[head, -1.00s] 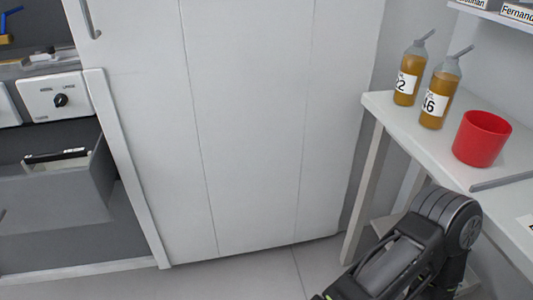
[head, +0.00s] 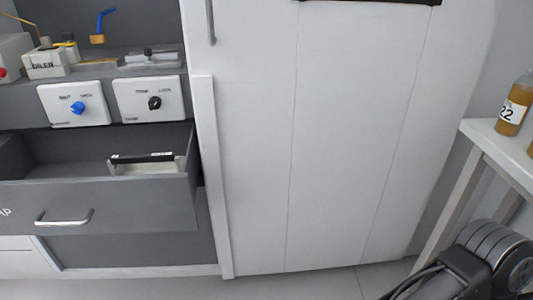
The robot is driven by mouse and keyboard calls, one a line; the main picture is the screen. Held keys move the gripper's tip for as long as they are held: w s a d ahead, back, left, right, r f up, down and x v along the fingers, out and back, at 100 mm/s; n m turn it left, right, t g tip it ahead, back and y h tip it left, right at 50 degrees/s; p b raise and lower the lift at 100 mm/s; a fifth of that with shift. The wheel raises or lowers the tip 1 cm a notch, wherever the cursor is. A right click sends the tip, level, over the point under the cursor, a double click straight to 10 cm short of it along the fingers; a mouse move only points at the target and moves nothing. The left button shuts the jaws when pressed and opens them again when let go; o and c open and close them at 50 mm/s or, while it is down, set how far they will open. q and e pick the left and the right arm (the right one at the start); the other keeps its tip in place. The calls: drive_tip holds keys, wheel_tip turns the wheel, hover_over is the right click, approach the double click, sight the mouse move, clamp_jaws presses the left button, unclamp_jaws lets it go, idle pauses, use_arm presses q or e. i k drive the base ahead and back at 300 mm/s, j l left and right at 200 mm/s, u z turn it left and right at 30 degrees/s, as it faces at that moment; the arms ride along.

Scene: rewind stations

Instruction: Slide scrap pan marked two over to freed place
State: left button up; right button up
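No pan with a readable two shows in the head view. A grey drawer (head: 130,205) at the left stands open, with the letters "AP" at the left picture edge. Inside it is a pale container (head: 150,167) with a dark bar along its top; any number on it cannot be read. The visible drawer floor left of this container looks bare. Neither gripper is in view; only a dark link of my own arm shows at the lower right, apart from the drawer.
Above the drawer are a panel with a blue knob (head: 78,108) and one with a black knob (head: 154,102). A tall white cabinet door (head: 340,140) fills the middle. At the right, a white table (head: 500,145) carries a bottle marked 22 (head: 514,105).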

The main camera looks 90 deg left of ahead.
sight(159, 162)
drive_tip(key=k+j, duration=0.2)
drive_tip(key=k, duration=0.25)
drive_tip(key=u, duration=5.5)
drive_tip(key=k+l, duration=0.1)
drive_tip(key=l, duration=0.6)
drive_tip(key=k+l, duration=0.15)
drive_tip(key=l, duration=0.2)
